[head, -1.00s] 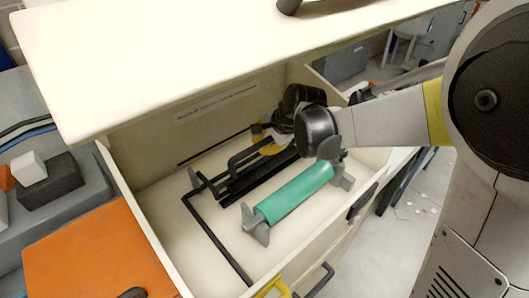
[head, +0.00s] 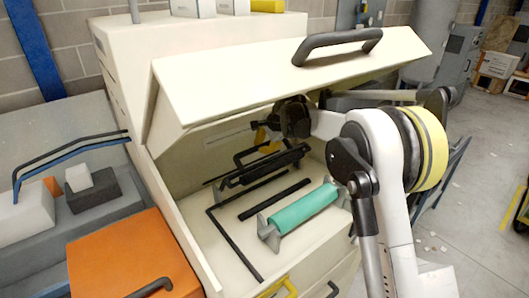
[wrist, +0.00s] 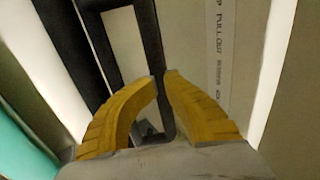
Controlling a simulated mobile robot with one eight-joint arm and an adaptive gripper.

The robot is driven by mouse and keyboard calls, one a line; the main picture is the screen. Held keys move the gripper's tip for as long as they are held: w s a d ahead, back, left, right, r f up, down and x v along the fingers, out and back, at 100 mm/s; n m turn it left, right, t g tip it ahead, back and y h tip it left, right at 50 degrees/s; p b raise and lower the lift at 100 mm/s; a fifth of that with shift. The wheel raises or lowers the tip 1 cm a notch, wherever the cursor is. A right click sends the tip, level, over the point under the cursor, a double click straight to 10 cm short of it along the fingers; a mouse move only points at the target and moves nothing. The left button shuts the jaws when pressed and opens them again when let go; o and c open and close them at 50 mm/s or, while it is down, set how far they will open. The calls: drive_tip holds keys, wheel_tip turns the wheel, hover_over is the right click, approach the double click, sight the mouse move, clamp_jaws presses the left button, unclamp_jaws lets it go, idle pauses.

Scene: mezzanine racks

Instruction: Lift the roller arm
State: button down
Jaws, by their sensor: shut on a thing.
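The roller arm seems to be the black assembly (head: 262,168) of a thick bar with a thin bent handle inside the open cream compartment. My gripper (head: 263,146) reaches in from the right, its yellow fingers at the handle. In the wrist view, my gripper (wrist: 163,80) has its fingertips closed on the thin black handle bar (wrist: 152,45). The thick bar appears raised a little above the floor. The far finger and contact are partly hidden in the head view. A green roller (head: 305,208) on grey end brackets lies in front, apart from the gripper.
The cream lid (head: 235,85) with a dark handle slants over the compartment, close above my arm. A separate black strip (head: 275,200) and a thin bent black rod (head: 235,242) lie on the compartment floor. An orange box (head: 130,255) stands at left.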

drive_tip(key=shift+w+a, duration=0.3)
drive_tip(key=shift+w, duration=0.05)
drive_tip(key=shift+w+a, duration=0.15)
drive_tip(key=shift+w, duration=0.05)
drive_tip(key=c, duration=2.2)
unclamp_jaws()
drive_tip(key=shift+f, duration=0.1)
